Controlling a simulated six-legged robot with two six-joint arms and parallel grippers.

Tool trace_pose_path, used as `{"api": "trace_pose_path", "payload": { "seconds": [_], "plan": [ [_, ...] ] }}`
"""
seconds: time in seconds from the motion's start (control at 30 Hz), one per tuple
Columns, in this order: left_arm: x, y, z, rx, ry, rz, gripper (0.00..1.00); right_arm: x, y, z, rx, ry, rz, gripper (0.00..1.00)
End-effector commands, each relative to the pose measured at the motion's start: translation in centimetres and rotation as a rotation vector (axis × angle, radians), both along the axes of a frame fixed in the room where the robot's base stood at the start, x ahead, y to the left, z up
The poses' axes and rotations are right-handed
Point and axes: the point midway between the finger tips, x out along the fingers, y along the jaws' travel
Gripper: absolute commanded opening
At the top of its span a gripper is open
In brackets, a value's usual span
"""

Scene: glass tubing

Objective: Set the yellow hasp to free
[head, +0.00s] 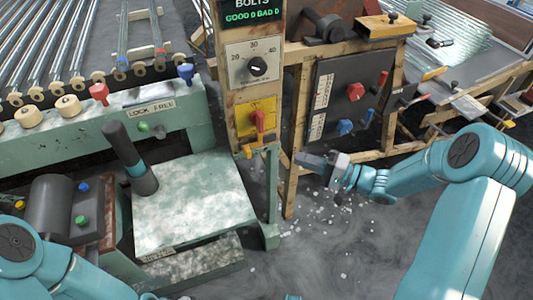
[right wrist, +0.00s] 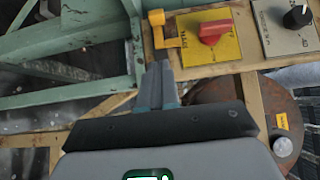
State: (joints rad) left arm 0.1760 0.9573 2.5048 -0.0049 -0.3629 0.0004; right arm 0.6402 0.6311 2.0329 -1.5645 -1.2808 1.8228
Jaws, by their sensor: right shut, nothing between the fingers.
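The yellow hasp (head: 262,149) sits on the wooden post, just below the yellow plate (head: 262,105) with a red knob (head: 259,120). In the right wrist view the hasp (right wrist: 158,28) shows as a thick yellow bent piece with a knobbed end, beside the red knob (right wrist: 211,32). Lettering on the plate is too small to read. My right gripper (head: 303,160) is shut and empty, to the right of the hasp in the head view. In the right wrist view its closed fingertips (right wrist: 158,66) point toward the hasp, a short way off. My left gripper is out of view.
A grey dial (head: 257,67) is above the yellow plate. A dark panel (head: 345,95) with red and blue knobs stands on the right. A green bench (head: 190,205) with a dark upright lever (head: 128,155) stands at left. Bits litter the floor below my right gripper.

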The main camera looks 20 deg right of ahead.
Motion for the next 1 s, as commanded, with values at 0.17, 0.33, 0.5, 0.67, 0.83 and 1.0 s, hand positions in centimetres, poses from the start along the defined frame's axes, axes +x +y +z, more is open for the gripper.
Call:
{"api": "trace_pose_path", "payload": {
  "seconds": [0.17, 0.33, 0.5, 0.67, 0.83, 1.0],
  "plan": [
    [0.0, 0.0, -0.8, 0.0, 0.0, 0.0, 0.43, 2.8, 3.1, -0.2, -0.001, -0.002, 0.005, 0.0],
    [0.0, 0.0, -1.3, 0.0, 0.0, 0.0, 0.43, 5.2, 5.6, -0.1, -0.001, -0.004, 0.005, 0.0],
    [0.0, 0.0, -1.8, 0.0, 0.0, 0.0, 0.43, 5.1, 8.0, -0.1, 0.001, -0.001, 0.002, 0.0],
    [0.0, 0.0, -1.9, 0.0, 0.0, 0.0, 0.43, 5.1, 8.9, 0.0, 0.0, -0.001, 0.0, 0.0],
    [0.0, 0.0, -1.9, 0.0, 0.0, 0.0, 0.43, 5.1, 9.0, 0.0, -0.001, -0.001, -0.001, 0.0],
    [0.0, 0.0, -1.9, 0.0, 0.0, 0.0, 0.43, 5.1, 9.0, 0.0, -0.001, -0.001, -0.001, 0.0]
  ]
}}
